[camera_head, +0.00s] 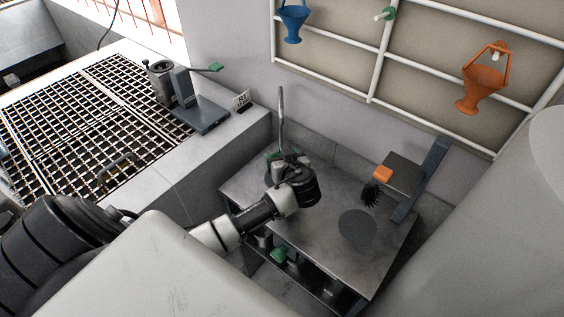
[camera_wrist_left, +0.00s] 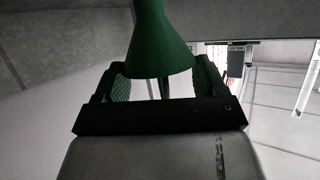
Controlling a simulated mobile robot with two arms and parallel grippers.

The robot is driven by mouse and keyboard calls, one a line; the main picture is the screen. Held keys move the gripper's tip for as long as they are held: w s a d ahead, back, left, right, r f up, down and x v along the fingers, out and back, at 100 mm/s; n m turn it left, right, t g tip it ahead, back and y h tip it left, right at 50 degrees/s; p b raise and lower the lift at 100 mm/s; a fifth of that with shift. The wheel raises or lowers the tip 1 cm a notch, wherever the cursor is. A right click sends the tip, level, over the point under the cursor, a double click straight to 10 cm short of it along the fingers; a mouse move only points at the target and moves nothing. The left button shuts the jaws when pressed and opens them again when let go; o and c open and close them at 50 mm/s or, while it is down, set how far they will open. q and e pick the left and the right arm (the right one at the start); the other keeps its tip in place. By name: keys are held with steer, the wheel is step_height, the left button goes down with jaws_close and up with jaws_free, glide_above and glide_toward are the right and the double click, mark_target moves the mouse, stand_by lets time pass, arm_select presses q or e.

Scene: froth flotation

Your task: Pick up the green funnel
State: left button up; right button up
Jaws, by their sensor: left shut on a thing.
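The green funnel (camera_wrist_left: 163,45) fills the top middle of the left wrist view, between the two fingers, with its wide end toward the wrist. My left gripper (camera_head: 284,160) is shut on it, above the back left of the grey metal table. In the head view the gripper and wrist hide most of the funnel, and only small green parts show. Exactly which part of the funnel the fingers press on is hard to tell. My right gripper is not in view.
On the grey metal table (camera_head: 325,215) stand a stand with an orange block (camera_head: 382,174), a black brush (camera_head: 370,195) and a dark disc (camera_head: 358,228). A grating (camera_head: 85,125) lies left.

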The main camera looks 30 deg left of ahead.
arm_select(q)
steer(key=r, duration=0.3)
steer(key=shift+d+b, duration=0.25)
steer(key=shift+b, duration=0.1)
steer(key=s+d+r+b, duration=0.2)
steer(key=d+r, duration=0.4)
steer(key=d, duration=0.5)
steer(key=shift+s+r, duration=0.35)
steer(key=shift+s, duration=0.05)
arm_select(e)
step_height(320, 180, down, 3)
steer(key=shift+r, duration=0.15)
arm_select(q)
steer(key=shift+a, duration=0.1)
